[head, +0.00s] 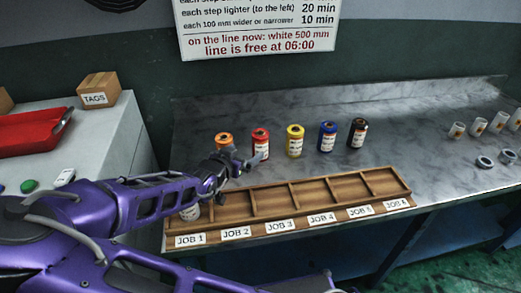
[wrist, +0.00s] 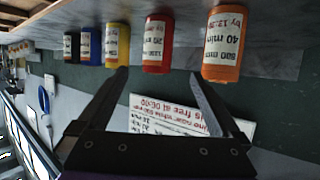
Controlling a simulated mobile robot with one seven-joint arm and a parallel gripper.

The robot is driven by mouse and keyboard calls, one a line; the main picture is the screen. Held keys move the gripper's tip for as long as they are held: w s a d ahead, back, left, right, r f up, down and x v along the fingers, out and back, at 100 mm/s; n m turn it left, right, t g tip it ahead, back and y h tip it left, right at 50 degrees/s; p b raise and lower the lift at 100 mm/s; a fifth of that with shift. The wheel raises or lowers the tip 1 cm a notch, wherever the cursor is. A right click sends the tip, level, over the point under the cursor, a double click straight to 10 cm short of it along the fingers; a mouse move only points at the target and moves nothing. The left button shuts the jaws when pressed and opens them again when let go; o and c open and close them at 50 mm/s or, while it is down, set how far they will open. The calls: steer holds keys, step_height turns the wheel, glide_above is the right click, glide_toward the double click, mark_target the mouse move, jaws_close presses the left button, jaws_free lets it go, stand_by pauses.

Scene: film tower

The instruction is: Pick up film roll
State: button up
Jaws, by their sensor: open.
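Film rolls stand upright in a row on the metal bench: orange (head: 224,139), red (head: 260,143), yellow (head: 295,141), blue (head: 327,137) and black (head: 357,133). A white roll (head: 190,212) sits in the JOB 1 compartment of the wooden tray (head: 290,225), partly hidden by my arm. My gripper (head: 244,162) is open and empty, in front of the orange and red rolls. In the wrist view, which is upside down, the red roll (wrist: 158,45) lies ahead between the open fingertips (wrist: 158,75). The orange roll (wrist: 230,45) is right of them, the yellow roll (wrist: 117,45) left.
The other tray compartments that show are empty. A TAGS box (head: 98,89) and red tray (head: 32,131) are on the left cabinet. A sign (head: 258,25) hangs on the wall behind.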

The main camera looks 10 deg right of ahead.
mark_target(256, 145)
steer(key=b+x, duration=0.2)
steer(key=x, duration=0.5)
steer(key=shift+d+f, duration=0.1)
steer(key=b+x, duration=0.2)
steer(key=x, duration=0.3)
steer(key=shift+d, duration=0.15)
steer(key=c, duration=1.6)
